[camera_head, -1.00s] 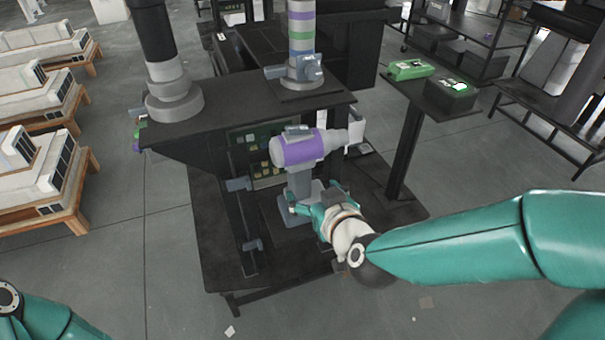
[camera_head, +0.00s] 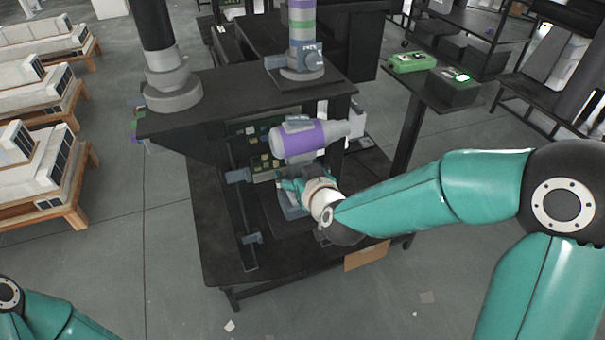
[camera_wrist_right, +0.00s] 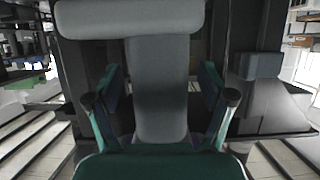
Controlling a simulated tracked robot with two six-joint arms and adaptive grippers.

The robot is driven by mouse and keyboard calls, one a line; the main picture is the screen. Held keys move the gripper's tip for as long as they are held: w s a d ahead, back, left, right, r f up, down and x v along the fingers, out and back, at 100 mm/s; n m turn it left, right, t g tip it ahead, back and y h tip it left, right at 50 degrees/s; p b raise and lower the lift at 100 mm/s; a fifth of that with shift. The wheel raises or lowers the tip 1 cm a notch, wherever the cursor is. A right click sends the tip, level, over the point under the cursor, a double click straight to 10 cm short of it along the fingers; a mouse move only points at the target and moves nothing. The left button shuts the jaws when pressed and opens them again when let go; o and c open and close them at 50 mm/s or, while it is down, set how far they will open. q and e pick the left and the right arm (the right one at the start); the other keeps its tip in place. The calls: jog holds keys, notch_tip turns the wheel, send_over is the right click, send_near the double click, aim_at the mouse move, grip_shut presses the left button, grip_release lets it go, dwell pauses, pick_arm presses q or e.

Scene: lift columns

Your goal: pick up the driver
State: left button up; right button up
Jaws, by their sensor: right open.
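The driver (camera_head: 308,140) is a grey tool with a purple band on its body. It stands upright on its handle on the black workbench. In the right wrist view its grey handle (camera_wrist_right: 160,90) fills the middle, with the body across the top. My right gripper (camera_head: 290,186) is at the handle, below the body. In the right wrist view the fingers of my right gripper (camera_wrist_right: 160,95) are apart, one on each side of the handle; whether they touch it is not clear. My left arm shows only at the lower left corner, and its gripper is out of view.
The black bench (camera_head: 213,240) has an upper shelf (camera_head: 235,105) above and behind the driver. A grey column (camera_head: 172,90) and a striped column (camera_head: 302,50) stand on it. A side stand (camera_head: 402,150) is to the right. Wooden pallets (camera_head: 45,210) lie at left.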

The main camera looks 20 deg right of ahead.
grip_shut()
jog(key=shift+r, duration=0.15)
dwell(0.4)
